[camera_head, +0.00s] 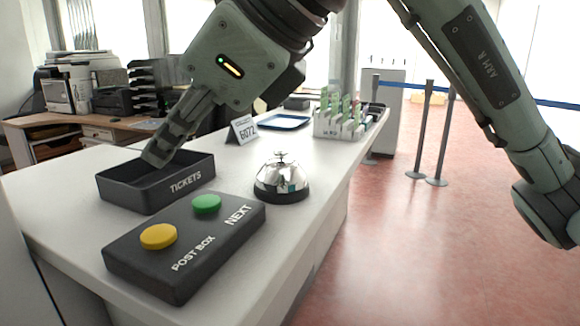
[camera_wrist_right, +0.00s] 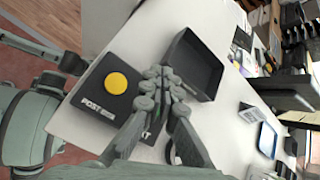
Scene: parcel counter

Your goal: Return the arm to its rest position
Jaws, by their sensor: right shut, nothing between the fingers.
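My right gripper (camera_head: 158,157) comes in from the top and hangs over the black TICKETS tray (camera_head: 135,196), its fingers shut together with nothing between them. In the right wrist view, the shut fingertips (camera_wrist_right: 158,74) appear between the tray (camera_wrist_right: 212,92) and the black button box (camera_wrist_right: 85,97). My right arm, marked ARM R, bends across the upper right of the head view. The tray looks empty where I can see inside; the fingers hide part of it. My left gripper is in neither view.
The button box (camera_head: 185,274) has a yellow button (camera_head: 158,237) and a green button (camera_head: 206,204). A silver bell (camera_head: 281,182) stands beside it. Farther back are a 6072 sign (camera_head: 243,131), a blue-edged tray (camera_head: 285,122) and a white rack (camera_head: 340,124).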

